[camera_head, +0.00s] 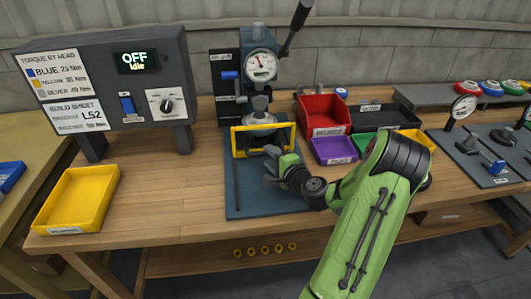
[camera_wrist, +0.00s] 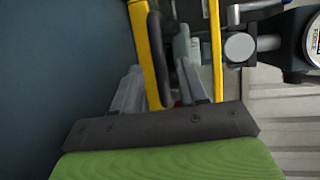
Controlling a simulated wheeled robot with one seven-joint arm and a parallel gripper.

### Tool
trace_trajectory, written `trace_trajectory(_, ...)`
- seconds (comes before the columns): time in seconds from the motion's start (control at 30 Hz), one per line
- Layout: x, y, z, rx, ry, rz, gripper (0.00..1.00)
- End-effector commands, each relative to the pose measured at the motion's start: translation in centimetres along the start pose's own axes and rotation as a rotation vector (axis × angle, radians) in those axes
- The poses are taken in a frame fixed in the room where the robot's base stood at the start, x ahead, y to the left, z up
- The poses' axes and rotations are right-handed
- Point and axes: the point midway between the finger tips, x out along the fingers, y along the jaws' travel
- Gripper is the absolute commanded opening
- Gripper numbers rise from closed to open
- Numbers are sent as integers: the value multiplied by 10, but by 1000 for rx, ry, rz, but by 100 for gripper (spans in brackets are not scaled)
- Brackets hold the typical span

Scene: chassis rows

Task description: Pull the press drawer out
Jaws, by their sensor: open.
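The press (camera_head: 259,75) stands at the back of the wooden bench on a dark blue base plate (camera_head: 240,203). A yellow-framed part (camera_head: 238,142), which appears to be the press drawer, sits low at its front. In the wrist view, a yellow bar (camera_wrist: 148,60) of it and a dark curved handle (camera_wrist: 158,45) show. My gripper (camera_head: 272,168) is at the front of the yellow frame. Its grey fingers (camera_wrist: 160,68) are open, with the yellow bar and the handle showing between them. I cannot tell whether they touch. My gripper partly hides the drawer front.
A control box (camera_head: 108,83) reading OFF, Idle stands at the left, with a yellow tray (camera_head: 77,197) in front. A red bin (camera_head: 323,113) and a purple bin (camera_head: 334,150) stand right of the press. The bench between the yellow tray and the base plate is clear.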

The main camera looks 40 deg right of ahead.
Motion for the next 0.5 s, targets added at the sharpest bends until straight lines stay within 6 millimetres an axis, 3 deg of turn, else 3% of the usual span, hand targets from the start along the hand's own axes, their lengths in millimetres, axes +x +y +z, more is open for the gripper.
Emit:
trace_trajectory(0.1, 23, 0, 1, -3, -2, -1, 42)
trace_trajectory(0.2, 33, 0, 0, -1, 0, 0, 42)
trace_trajectory(0.5, 37, 0, 0, 1, 1, 0, 42)
